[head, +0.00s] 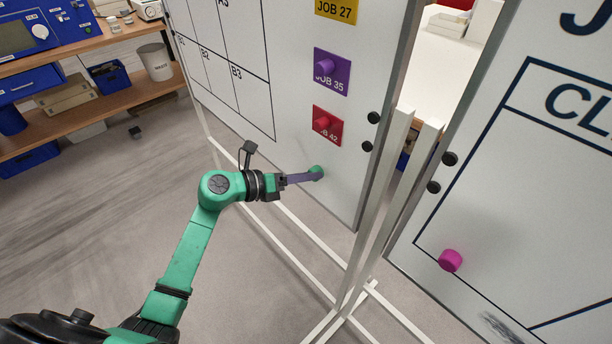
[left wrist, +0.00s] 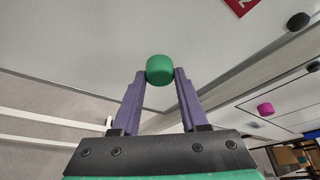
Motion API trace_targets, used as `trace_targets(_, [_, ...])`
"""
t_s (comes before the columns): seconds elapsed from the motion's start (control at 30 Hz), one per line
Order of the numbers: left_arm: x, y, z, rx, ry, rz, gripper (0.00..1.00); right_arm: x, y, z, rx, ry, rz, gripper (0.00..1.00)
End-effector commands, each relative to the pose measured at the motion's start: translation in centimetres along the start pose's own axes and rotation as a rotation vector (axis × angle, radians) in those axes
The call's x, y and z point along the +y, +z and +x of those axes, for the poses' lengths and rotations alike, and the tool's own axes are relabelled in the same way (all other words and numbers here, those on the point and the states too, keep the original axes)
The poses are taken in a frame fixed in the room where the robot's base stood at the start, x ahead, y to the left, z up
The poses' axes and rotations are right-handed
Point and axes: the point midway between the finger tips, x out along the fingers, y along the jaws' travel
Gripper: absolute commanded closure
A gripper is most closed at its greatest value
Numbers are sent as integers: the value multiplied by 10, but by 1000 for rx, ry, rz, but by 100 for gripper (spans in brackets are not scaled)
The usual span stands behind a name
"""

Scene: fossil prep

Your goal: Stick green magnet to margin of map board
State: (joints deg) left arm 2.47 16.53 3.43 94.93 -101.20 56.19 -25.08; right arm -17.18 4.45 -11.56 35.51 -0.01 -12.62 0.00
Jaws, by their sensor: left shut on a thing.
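The green magnet (head: 317,171) is at the lower right margin of the left white map board (head: 285,155), below the red JOB 42 card. My left gripper (head: 312,175) is shut on it. In the left wrist view the green magnet (left wrist: 160,69) sits between the tips of the two purple fingers (left wrist: 160,85), against or very close to the white board face (left wrist: 90,40). Whether it touches the board I cannot tell. My right gripper is not in view.
Purple (head: 331,72) and red (head: 327,126) cards with magnets are above. Black magnets (head: 367,146) line the board's right edge. A second board (head: 480,200) with a pink magnet (head: 450,260) stands right, beyond white frame posts (head: 385,200). A bench (head: 100,90) is at left.

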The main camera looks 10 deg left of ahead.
Motion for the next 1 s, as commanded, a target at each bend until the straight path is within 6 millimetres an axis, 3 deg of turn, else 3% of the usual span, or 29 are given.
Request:
trace_targets(0.2, [-1,0,0,1,0,0,100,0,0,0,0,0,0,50])
trace_targets(0.23, [-1,0,0,0,0,0,60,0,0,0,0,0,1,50])
trace_targets(0.3, [-1,0,0,0,0,0,83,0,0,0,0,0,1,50])
trace_targets(1.0, [-1,4,10,0,-1,0,83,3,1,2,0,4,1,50])
